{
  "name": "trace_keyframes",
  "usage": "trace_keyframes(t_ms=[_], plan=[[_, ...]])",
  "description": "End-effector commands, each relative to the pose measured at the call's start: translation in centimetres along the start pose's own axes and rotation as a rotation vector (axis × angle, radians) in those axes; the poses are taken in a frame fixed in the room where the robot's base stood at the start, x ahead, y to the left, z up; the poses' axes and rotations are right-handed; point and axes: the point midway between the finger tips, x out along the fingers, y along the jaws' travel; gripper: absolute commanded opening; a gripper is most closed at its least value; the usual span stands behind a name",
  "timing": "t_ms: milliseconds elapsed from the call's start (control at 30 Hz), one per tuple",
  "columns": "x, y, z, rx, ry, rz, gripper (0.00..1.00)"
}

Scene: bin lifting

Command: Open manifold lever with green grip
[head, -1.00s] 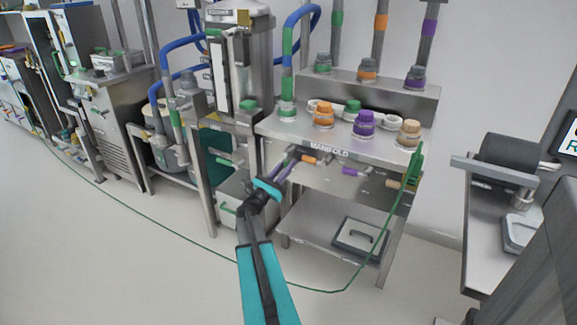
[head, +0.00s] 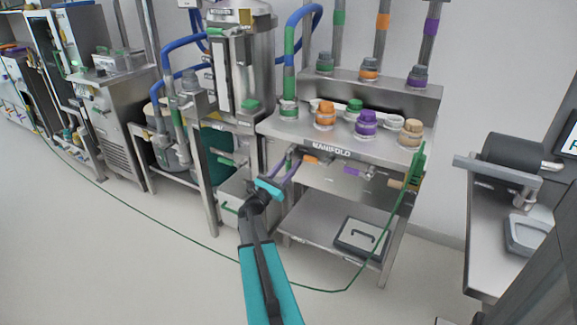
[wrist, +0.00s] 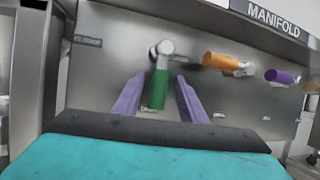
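The manifold lever with the green grip (wrist: 155,89) shows in the wrist view on the grey manifold panel (wrist: 110,60). Its round metal pivot is at the top, and the grip points down in the picture, towards me. My gripper (wrist: 158,97) is open, with one purple finger on each side of the green grip. Gaps show between the grip and both fingers, so it is not clamped. In the head view my gripper (head: 287,172) is at the left part of the manifold front, where the green grip is hard to make out.
To the right are levers with an orange grip (wrist: 222,62) and a purple grip (wrist: 282,76). The manifold table (head: 290,128) carries coloured caps and fittings on top. A green cable or hose (head: 372,262) runs over its right side and along the floor.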

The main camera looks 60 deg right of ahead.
Motion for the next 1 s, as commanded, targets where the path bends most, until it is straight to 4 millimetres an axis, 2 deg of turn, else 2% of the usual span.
trace_keyframes(t_ms=[267, 800, 1000], plan=[[-2.3, 0.1, 0.0, 0.000, 0.001, 0.003, 0.38], [-10.7, 0.0, 0.0, 0.000, 0.001, 0.002, 0.38], [-12.9, 0.0, 0.0, -0.001, 0.000, 0.001, 0.38]])
